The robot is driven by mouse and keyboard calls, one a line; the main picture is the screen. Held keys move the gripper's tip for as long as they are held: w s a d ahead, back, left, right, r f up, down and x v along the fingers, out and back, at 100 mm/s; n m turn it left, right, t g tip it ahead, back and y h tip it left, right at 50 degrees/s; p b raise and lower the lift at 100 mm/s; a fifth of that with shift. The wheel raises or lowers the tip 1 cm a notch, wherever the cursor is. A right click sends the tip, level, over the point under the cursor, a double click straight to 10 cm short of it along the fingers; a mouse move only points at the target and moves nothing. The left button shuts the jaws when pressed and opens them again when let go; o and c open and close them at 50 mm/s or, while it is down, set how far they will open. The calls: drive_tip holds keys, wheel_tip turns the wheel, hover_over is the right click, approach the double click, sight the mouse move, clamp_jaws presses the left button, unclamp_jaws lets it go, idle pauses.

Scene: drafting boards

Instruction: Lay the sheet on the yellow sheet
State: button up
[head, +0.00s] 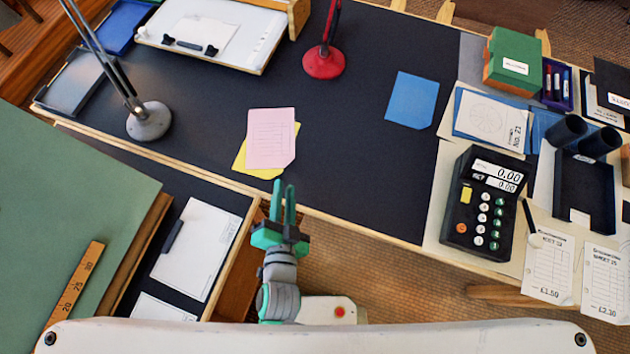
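A pink sheet (270,137) with faint printed lines and one cut corner lies over a yellow sheet (262,172) on the dark board. It covers most of the yellow one, which shows along the left, the bottom and a strip at the right. The two are turned slightly differently. A blue sheet (411,100) lies alone on the dark board to the right. My gripper (284,187) is just below the pink and yellow sheets in the picture. Its two green fingers stand a little apart with nothing visible between them.
A red lamp base (324,62) and a grey lamp base (149,121) stand on the dark desk top (355,150). A calculator (481,205) and a dark tray (584,190) are at the right. The desk between pink and blue sheets is clear.

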drive_tip(key=s+d+n, duration=0.4)
drive_tip(key=s, duration=0.3)
drive_tip(key=s+d+r+n, duration=0.1)
drive_tip(key=s+d+n, duration=0.2)
drive_tip(key=s, duration=0.4)
drive_tip(key=shift+s+d+n, duration=0.25)
drive_tip(key=shift+d+n, duration=0.1)
drive_tip(key=shift+n, duration=0.35)
